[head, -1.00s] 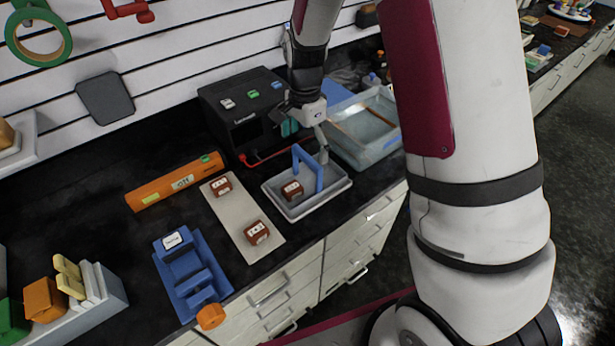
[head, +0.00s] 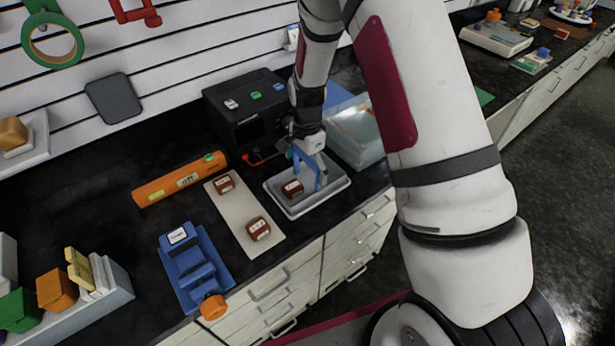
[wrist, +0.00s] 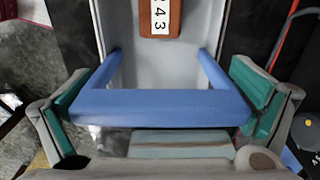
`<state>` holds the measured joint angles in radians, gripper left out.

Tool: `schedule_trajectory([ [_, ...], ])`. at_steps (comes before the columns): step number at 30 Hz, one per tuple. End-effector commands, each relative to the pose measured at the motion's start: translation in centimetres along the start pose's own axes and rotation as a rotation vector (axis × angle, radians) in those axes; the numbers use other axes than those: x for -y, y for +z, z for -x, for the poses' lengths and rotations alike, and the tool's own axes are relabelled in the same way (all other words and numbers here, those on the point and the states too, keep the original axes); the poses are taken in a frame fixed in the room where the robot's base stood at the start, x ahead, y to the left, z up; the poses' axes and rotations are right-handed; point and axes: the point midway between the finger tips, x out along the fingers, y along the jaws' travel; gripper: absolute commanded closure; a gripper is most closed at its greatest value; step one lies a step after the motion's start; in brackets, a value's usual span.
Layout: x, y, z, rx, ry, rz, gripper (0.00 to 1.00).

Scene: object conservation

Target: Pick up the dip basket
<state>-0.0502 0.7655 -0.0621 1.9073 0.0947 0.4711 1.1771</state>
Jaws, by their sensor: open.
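The dip basket (head: 328,191) is a shallow light grey tray with a tall blue handle (head: 304,162) arching over it. It stands on the black bench, with a red-brown labelled block (head: 292,188) inside. My gripper (head: 311,157) is at the top of the handle. In the wrist view my gripper (wrist: 160,110) is open, its teal pads on either side of the handle's blue crossbar (wrist: 160,108). Gaps seem to show between pads and bar, at least on the left. The block (wrist: 160,16) also shows beyond the bar.
A black box (head: 245,110) with coloured buttons stands behind the basket. A clear tank (head: 358,135) is close on its right. A beige board (head: 238,205) with two red-brown blocks, an orange cylinder (head: 180,180) and a blue fixture (head: 195,270) lie to the left.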

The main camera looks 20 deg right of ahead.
Motion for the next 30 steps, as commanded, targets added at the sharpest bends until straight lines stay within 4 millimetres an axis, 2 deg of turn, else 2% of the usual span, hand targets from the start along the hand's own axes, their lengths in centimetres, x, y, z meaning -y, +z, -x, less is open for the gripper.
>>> schedule_trajectory([
  [2,0.0,0.0,0.0,0.0,0.0,0.0,0.0],
  [7,0.0,0.0,0.0,0.0,0.0,0.0,0.36],
  [8,0.0,0.0,0.0,0.0,0.0,0.0,0.4],
  [20,0.1,0.0,0.4,0.0,-0.001,-0.001,0.4],
  [30,0.2,0.0,2.6,-0.001,-0.002,-0.001,0.4],
])
